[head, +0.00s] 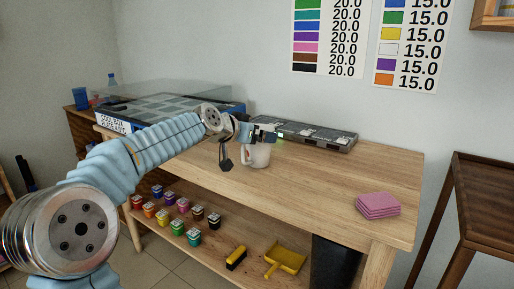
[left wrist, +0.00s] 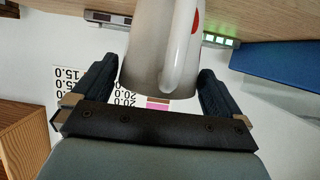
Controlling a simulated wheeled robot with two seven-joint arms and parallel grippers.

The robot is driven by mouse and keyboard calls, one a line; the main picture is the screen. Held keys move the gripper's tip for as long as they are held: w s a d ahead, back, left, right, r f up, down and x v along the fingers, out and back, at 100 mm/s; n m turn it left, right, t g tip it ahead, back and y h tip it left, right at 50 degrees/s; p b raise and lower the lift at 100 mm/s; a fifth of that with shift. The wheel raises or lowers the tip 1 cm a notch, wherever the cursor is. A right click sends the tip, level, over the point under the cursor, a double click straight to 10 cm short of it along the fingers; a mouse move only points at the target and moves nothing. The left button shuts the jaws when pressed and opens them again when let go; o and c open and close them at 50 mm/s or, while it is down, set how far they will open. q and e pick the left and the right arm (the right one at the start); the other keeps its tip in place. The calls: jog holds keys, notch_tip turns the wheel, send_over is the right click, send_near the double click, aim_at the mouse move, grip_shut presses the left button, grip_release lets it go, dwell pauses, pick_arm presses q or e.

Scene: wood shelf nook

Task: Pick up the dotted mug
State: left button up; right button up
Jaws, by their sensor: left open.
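The mug (head: 258,157) is white and stands upright on the wooden table, partly hidden behind my left gripper (head: 262,137). In the left wrist view, which looks upside down, the mug (left wrist: 148,50) fills the space between the two dark fingers of my left gripper (left wrist: 158,70). Its handle and part of a red dot show there. The fingers are open, one on each side of the mug, with a gap visible near the right finger. My right gripper is in neither view.
A black tray of compartments (head: 318,137) lies behind the mug along the wall. A blue-edged case (head: 150,110) sits at the table's left. Pink cloths (head: 377,204) are stacked at the right. Small jars and a yellow dustpan (head: 287,258) are on the lower shelf. The table's middle right is clear.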

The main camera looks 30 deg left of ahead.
pick_arm(q)
jog(key=c, duration=1.6)
jog(key=shift+c, duration=0.3)
jog(key=shift+r, duration=0.1)
